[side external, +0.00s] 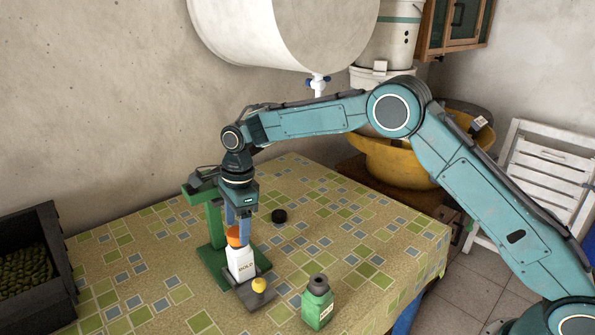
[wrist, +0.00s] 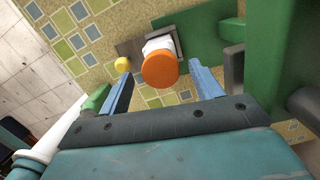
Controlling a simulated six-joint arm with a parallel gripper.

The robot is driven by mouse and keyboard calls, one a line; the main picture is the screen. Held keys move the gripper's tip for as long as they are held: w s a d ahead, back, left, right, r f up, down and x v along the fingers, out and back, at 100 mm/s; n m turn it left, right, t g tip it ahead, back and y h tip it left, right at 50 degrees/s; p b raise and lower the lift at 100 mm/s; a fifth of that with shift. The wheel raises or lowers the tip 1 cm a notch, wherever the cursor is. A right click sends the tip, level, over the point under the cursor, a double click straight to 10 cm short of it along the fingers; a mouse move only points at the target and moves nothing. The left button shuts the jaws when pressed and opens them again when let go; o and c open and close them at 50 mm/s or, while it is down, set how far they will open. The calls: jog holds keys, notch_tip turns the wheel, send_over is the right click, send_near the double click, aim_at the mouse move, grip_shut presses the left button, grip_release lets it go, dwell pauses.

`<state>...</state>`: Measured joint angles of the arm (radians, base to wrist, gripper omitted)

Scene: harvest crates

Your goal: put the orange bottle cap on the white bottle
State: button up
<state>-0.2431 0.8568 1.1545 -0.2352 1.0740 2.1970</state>
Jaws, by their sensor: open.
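The white bottle (side external: 241,264) stands upright on the base of a green stand, in the middle left of the side external view. The orange bottle cap (side external: 234,235) sits at the top of the bottle; I cannot tell whether it is seated tightly. In the wrist view the orange cap (wrist: 160,69) covers most of the white bottle (wrist: 158,44). My gripper (wrist: 163,78) is open, with one blue finger on each side of the cap and a visible gap to both. In the side external view my gripper (side external: 238,222) points down over the cap.
The green stand (side external: 214,222) rises close behind the bottle. A yellow knob (side external: 259,284) is in front of it. A green bottle (side external: 317,303) stands at the front right, and a black cap (side external: 279,215) lies behind. A dark crate (side external: 35,262) is at left.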

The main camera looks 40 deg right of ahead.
notch_tip(320, 180, up, 12)
jog(key=d, duration=0.1)
jog(key=shift+d, duration=0.25)
jog(key=shift+s, duration=0.1)
jog(key=shift+r, duration=0.1)
dwell(0.8)
jog(key=s+d+r+n+t, duration=0.1)
jog(key=s+d+r+n, duration=0.4)
jog(key=s, duration=0.4)
jog(key=s+d+r+n+t, duration=0.25)
jog(key=s+r+n, duration=0.25)
jog(key=s+r, duration=0.3)
jog(key=s+d+f+n, duration=0.2)
jog(key=s+d+n, duration=0.1)
jog(key=s, duration=0.4)
jog(key=s+d+f+n+t+h, duration=0.1)
jog(key=s+d+f+n, duration=0.2)
jog(key=s, duration=0.5)
jog(key=s+d+f+n+t, duration=0.1)
jog(key=s+d+f+n, duration=0.2)
jog(key=s, duration=0.4)
jog(key=shift+s+n, duration=0.15)
jog(key=shift+n, duration=0.35)
